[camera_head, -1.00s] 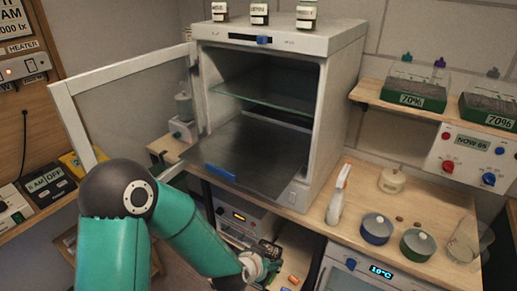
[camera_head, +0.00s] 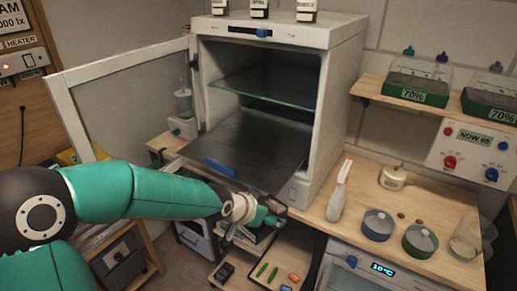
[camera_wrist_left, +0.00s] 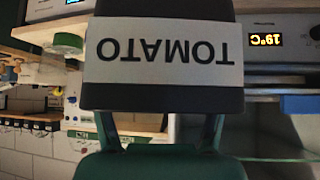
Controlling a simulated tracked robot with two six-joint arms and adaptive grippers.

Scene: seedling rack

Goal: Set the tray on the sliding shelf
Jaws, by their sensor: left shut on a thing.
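The sliding shelf (camera_head: 262,150) is a dark plate with a blue handle strip (camera_head: 220,169). It is drawn out of the open white cabinet and is empty. My left gripper (camera_head: 258,220) is just in front of and below the shelf's front edge. In the left wrist view, my left gripper (camera_wrist_left: 160,135) is shut on a dark tray (camera_wrist_left: 160,97) with a white label reading TOMATO, upside down in that picture. In the head view, the arm and gripper largely hide the tray. My right gripper is not in view.
The cabinet door (camera_head: 125,105) stands open to the left. A glass shelf (camera_head: 262,86) is fixed above the sliding one. Below is a low surface with a dark tray (camera_head: 291,255) of small coloured items.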

